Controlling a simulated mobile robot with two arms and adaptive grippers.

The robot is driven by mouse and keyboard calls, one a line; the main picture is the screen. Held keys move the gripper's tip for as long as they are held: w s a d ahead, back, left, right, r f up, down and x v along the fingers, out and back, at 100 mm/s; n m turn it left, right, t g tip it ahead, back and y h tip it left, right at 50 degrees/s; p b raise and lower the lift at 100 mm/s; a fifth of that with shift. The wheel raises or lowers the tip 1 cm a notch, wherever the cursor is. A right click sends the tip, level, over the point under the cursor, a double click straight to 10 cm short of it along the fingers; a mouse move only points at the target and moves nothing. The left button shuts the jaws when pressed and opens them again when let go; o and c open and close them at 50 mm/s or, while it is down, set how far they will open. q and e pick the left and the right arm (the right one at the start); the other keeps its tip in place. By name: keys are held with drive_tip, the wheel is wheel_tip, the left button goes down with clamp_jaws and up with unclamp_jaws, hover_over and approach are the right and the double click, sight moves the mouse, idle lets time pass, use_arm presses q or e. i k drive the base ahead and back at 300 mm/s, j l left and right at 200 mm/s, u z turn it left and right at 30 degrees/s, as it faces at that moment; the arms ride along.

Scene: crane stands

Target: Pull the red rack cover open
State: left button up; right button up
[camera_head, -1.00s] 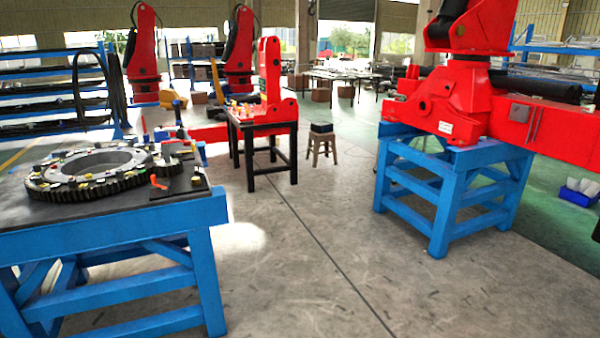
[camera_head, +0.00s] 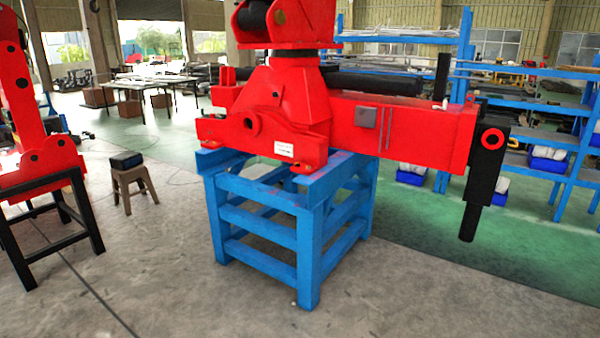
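A large red crane assembly (camera_head: 350,120) rests on a blue stand (camera_head: 262,215) in the middle of the view. Its long red beam reaches right and ends at a black leg (camera_head: 484,185). A small grey plate (camera_head: 367,117) and thin vertical bars sit on the beam's front face. I cannot tell for sure which red part is the rack cover. Neither of my grippers is in view.
A small stool (camera_head: 130,183) with a black box on top stands to the left. A red part on a black stand (camera_head: 40,190) is at the left edge. Blue shelves (camera_head: 530,110) stand at the back right. The floor in front is clear.

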sight(266, 95)
drive_tip(key=i+l+u, duration=0.1)
drive_tip(key=i, duration=0.35)
drive_tip(key=i+l, duration=0.2)
drive_tip(key=i, duration=0.25)
drive_tip(key=i+l+u, duration=0.15)
drive_tip(key=i, duration=0.35)
drive_tip(key=i+l+u, duration=0.1)
drive_tip(key=i, duration=0.35)
drive_tip(key=l, duration=0.1)
